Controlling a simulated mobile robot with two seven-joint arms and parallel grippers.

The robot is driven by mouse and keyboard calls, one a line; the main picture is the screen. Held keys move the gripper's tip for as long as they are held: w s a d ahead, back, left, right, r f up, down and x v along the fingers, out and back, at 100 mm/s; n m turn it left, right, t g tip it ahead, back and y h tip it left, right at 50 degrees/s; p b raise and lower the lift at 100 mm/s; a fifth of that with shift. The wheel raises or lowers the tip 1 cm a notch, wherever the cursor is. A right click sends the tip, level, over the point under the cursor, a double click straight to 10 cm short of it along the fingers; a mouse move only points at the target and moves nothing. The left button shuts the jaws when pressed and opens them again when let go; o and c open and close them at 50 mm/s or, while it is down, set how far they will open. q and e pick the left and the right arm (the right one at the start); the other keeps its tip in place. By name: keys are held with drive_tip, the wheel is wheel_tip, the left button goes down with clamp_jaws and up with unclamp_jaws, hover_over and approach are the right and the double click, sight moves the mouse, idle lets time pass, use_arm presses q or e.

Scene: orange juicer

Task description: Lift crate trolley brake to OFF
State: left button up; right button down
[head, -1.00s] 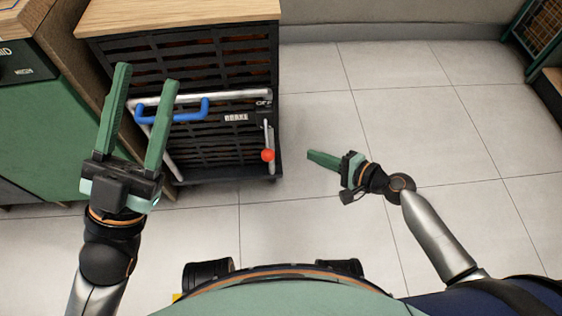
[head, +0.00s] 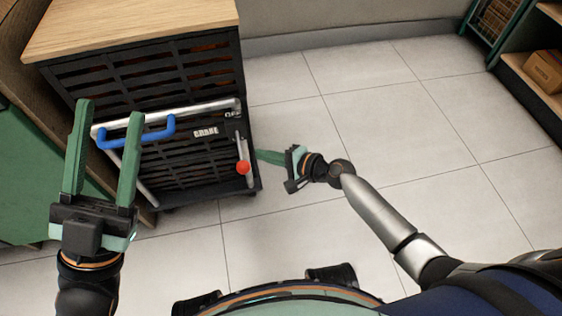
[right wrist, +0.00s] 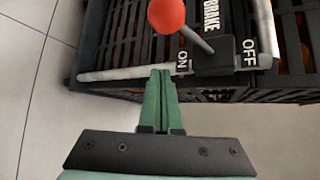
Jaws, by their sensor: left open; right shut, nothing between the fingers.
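The black slatted crate trolley (head: 190,88) stands at left centre in the head view. Its brake lever ends in a red knob (head: 243,168) at the lower right front; the knob also shows in the right wrist view (right wrist: 166,14). There the lever leans towards the ON label (right wrist: 183,62), away from the OFF label (right wrist: 249,53). My right gripper (head: 260,155) is shut and empty, just right of the knob in the head view. Its fingertips (right wrist: 160,73) show below the knob, beside the ON label. My left gripper (head: 109,108) is open, its fingers overlapping the blue handle (head: 150,133).
A wooden top (head: 130,25) covers the trolley. A green cabinet (head: 25,190) stands close on the left. Shelving with a cardboard box (head: 543,70) is at the far right. Tiled floor (head: 370,120) is clear between them.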

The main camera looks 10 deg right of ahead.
drive_tip(key=shift+s+a+r+p, duration=0.35)
drive_tip(key=shift+s+a+p, duration=0.05)
drive_tip(key=shift+s+a, duration=0.25)
drive_tip(key=shift+s+a+r+p, duration=0.3)
drive_tip(key=shift+s+a+p, duration=0.1)
drive_tip(key=shift+s+a, duration=0.2)
